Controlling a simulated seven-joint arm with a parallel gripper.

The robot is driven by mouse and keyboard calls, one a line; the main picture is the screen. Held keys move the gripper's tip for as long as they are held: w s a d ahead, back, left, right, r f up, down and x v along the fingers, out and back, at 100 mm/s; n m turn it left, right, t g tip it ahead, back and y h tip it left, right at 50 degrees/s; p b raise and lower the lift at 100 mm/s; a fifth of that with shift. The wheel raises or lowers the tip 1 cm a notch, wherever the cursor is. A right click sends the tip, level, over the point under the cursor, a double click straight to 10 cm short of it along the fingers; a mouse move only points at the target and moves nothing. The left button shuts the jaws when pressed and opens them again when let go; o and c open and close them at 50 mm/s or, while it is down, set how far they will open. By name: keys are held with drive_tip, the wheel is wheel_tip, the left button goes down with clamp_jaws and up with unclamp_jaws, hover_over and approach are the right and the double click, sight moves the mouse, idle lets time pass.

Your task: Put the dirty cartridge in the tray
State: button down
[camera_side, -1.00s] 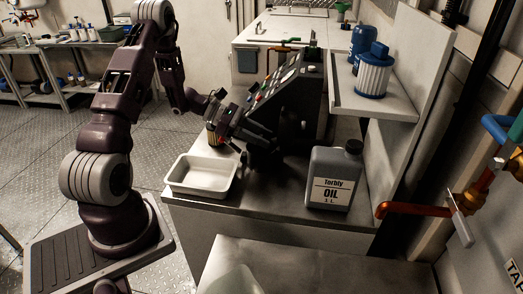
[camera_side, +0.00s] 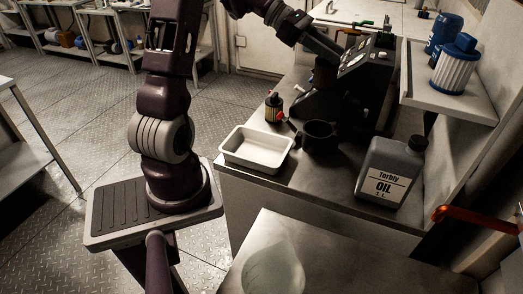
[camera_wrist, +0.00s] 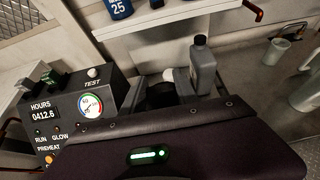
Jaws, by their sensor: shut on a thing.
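My gripper (camera_side: 326,46) is at the end of my arm in the side view, raised beside the control panel. Its fingertips are dark and hard to separate from the machine. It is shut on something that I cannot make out. The wrist view shows no fingers. The white tray (camera_side: 256,149) stands empty on the bench's left end. I cannot identify the dirty cartridge for sure. A black ring-shaped cup (camera_side: 319,135) is right of the tray. A small yellowish and black cylinder with red parts (camera_side: 272,106) stands behind the tray.
The grey oil bottle (camera_side: 391,172) stands at the bench's right; it also shows in the wrist view (camera_wrist: 201,67). The control panel (camera_side: 368,62) rises behind the cup. A blue-and-white filter (camera_side: 455,65) and a blue can (camera_side: 444,34) stand on the shelf (camera_side: 449,99).

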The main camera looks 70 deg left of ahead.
drive_tip(key=shift+r, duration=0.85)
drive_tip(key=s+d+f+m+g+h, duration=0.2)
drive_tip(key=s+d+f+m+g, duration=0.15)
drive_tip(key=d+m+g, duration=0.2)
drive_tip(key=s+d+f+m+g+h, duration=0.2)
drive_tip(key=s+d+m+g, duration=0.2)
drive_tip(key=s+d, duration=0.15)
drive_tip(key=s+d+f+m+g+y, duration=0.1)
drive_tip(key=s+f+m+g+y, duration=0.15)
drive_tip(key=s+m+g, duration=0.3)
drive_tip(key=s+d+f+m+g+y, duration=0.1)
drive_tip(key=s+d+m+g+y, duration=0.1)
drive_tip(key=s+m+g+y, duration=0.3)
drive_tip(key=s+a+r+m+y, duration=0.2)
drive_tip(key=s+a+m+y, duration=0.4)
drive_tip(key=a+m+y, duration=0.6)
drive_tip(key=w+a+r+m+t+y, duration=0.4)
drive_tip(key=w+r+m+t+y, duration=0.3)
drive_tip(key=m+t, duration=0.5)
drive_tip(key=shift+m+g+h, duration=0.25)
drive_tip(key=shift+m+g, duration=0.25)
drive_tip(key=f, duration=2.1)
drive_tip(key=shift+a+f, duration=0.2)
